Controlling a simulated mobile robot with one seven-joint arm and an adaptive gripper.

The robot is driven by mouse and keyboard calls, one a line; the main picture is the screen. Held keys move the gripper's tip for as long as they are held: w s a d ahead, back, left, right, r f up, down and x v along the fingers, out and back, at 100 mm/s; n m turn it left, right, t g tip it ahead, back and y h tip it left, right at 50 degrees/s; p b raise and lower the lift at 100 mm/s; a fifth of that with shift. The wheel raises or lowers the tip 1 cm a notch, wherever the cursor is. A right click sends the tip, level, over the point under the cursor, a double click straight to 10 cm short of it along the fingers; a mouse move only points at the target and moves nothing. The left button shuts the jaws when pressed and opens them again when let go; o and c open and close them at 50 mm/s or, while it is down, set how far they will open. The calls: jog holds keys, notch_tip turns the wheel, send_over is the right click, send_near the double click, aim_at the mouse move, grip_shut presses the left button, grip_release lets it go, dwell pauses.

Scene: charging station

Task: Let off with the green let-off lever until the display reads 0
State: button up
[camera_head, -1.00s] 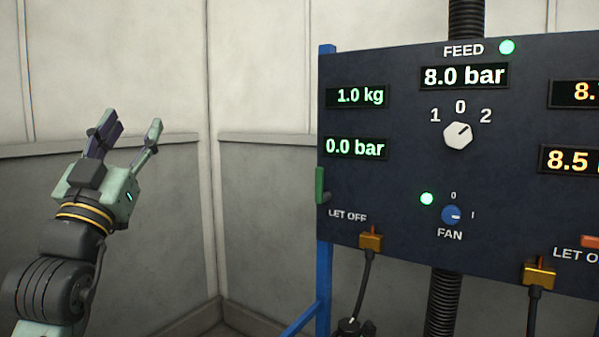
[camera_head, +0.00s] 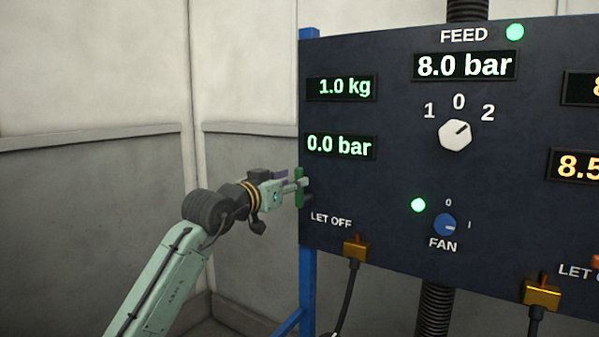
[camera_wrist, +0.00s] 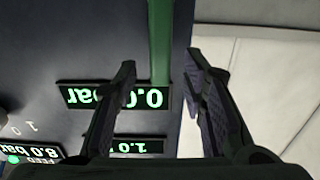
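The green let-off lever (camera_head: 299,194) is on the left edge of the dark panel, above the LET OFF label, and looks upright. In the wrist view the lever (camera_wrist: 160,40) comes down from the top, between the two fingers in the picture. My gripper (camera_head: 296,185) is at the lever; in the wrist view its fingers (camera_wrist: 160,72) stand apart, so it is open. I cannot tell whether either finger touches the lever. The display (camera_head: 339,146) above the lever reads 0.0 bar; it shows upside down in the wrist view (camera_wrist: 115,97).
A display (camera_head: 342,87) above reads 1.0 kg. The feed display (camera_head: 465,65) reads 8.0 bar, with a white selector knob (camera_head: 455,135) under it. A blue fan knob (camera_head: 445,224) and a brass cable connector (camera_head: 355,248) are lower. Left of the panel is free room before grey walls.

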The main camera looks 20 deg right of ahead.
aim_at(297, 178)
jog(key=shift+p+x, duration=0.5)
jog(key=shift+x, duration=1.55)
jog(key=shift+c, duration=0.3)
grip_shut()
